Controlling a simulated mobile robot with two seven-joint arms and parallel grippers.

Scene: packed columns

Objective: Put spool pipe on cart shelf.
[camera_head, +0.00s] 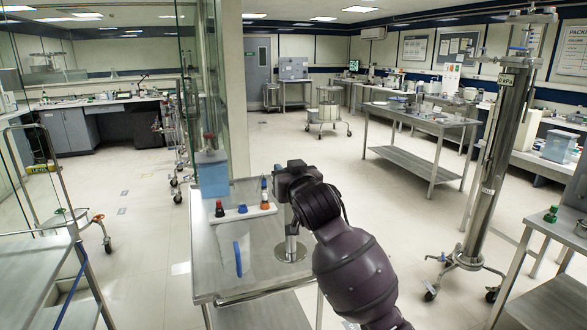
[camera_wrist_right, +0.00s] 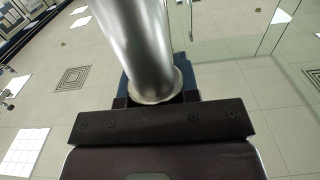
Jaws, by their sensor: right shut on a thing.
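The spool pipe (camera_head: 291,228) is a shiny steel tube with a round flange at its lower end. It is upright in the head view, over the right part of a steel cart's top shelf (camera_head: 215,291). I cannot tell whether the flange touches the shelf. My right gripper (camera_head: 287,185) is shut on the pipe's upper part, and my dark arm comes in from the lower right. In the right wrist view the pipe (camera_wrist_right: 135,40) and one flange show beyond the gripper (camera_wrist_right: 160,95), which hides part of it. My left gripper is not in view.
A tall steel column (camera_head: 490,165) on wheels stands right. Another steel cart (camera_head: 35,262) is at left.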

